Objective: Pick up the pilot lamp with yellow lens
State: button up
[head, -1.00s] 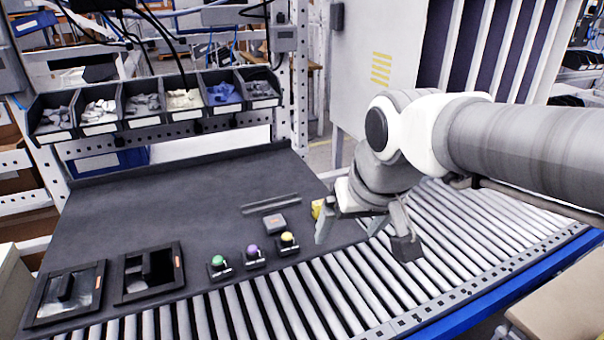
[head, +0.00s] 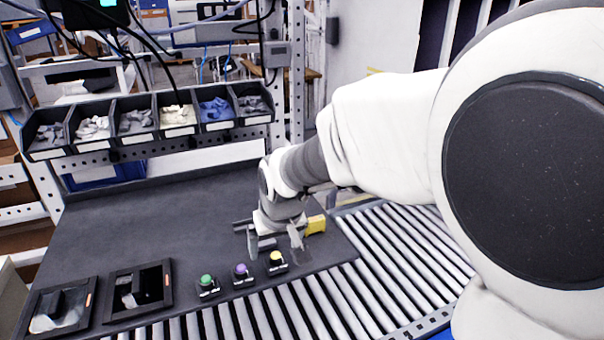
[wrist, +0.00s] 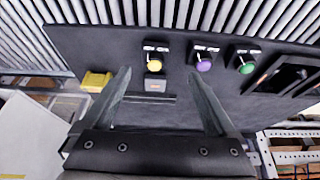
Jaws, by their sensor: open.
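The pilot lamp with yellow lens (head: 277,260) stands upright on the dark worktop near the roller edge, the rightmost of a row of three in the head view. The lamp with purple lens (head: 241,271) and the one with green lens (head: 207,283) stand to its left. My gripper (head: 275,247) is open and empty, just behind the yellow lamp in the head view. In the wrist view, the yellow-lens lamp (wrist: 154,63) shows just beyond and between the fingertips of my gripper (wrist: 159,76). The purple-lens lamp (wrist: 203,63) is close to the right fingertip's line.
A small grey block (wrist: 155,86) lies close to the yellow-lens lamp, between the fingers in the wrist view. A yellow object (head: 315,225) is right of my gripper. Two dark trays (head: 107,298) lie at the left. Rollers (head: 395,255) run along the front and right.

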aim_at(276, 255)
jog(key=shift+w+d+x, duration=0.1)
jog(key=shift+x, duration=1.2)
jog(key=shift+w+d+x, duration=0.1)
jog(key=shift+w+x, duration=0.05)
jog(key=shift+x, duration=1.15)
jog(key=shift+w+d+x, duration=0.1)
jog(key=shift+x, duration=1.2)
jog(key=shift+r, duration=0.1)
grip_shut()
